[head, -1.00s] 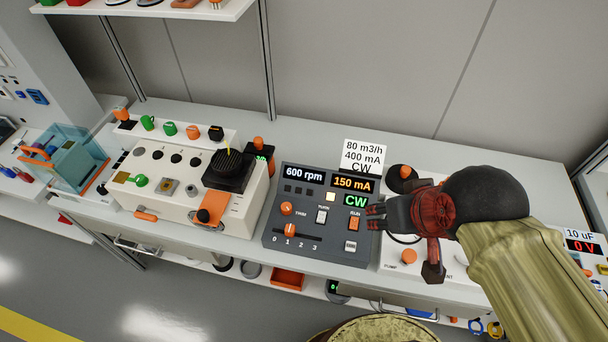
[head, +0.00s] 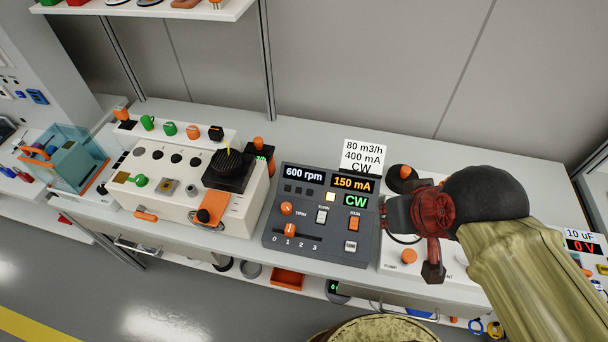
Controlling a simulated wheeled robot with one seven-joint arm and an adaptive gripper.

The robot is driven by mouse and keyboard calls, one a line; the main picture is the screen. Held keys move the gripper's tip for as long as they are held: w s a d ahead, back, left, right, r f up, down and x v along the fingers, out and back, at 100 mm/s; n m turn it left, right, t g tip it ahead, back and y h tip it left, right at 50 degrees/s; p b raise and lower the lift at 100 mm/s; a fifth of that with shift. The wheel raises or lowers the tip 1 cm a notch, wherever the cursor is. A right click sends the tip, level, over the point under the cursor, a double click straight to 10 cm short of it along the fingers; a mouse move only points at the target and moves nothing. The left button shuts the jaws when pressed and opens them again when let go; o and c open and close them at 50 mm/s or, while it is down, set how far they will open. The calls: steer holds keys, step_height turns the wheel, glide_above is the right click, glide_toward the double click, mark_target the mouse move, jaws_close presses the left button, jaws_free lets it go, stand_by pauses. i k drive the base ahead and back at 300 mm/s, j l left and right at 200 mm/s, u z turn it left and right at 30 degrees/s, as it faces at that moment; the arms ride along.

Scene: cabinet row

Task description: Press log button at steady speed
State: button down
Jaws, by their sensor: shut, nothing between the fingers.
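The dark control panel (head: 262,240) stands mid-bench, with displays reading 600 rpm, 150 mA and CW. A small pale button (head: 351,246) sits at its lower right; its lettering is too small to read, so I cannot tell if it is the log button. Above it is an orange RUN switch (head: 355,223). A white TURN switch (head: 321,216), an orange TRIM knob (head: 286,208) and an orange slider (head: 290,230) near 1 are further left. My gripper (head: 384,214) is shut and empty at the panel's right edge, right of and above the pale button, apart from it.
A card (head: 364,156) behind the panel reads 80 m3/h, 400 mA, CW. A white console (head: 180,188) with knobs stands left. A white unit (head: 398,271) with orange knobs lies under my arm on the right. A shelf (head: 150,9) hangs at upper left.

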mark_target(351, 246)
steer(key=z, duration=0.4)
steer(key=j+z, duration=1.05)
steer(key=j, duration=0.15)
steer(key=k+j, duration=0.1)
steer(key=j, duration=0.25)
steer(key=k+j+z, duration=0.1)
steer(key=j, duration=0.3)
steer(key=k+j, duration=0.1)
steer(key=j, duration=0.25)
steer(key=k+j, duration=0.15)
steer(key=j, duration=0.2)
steer(key=z, duration=0.05)
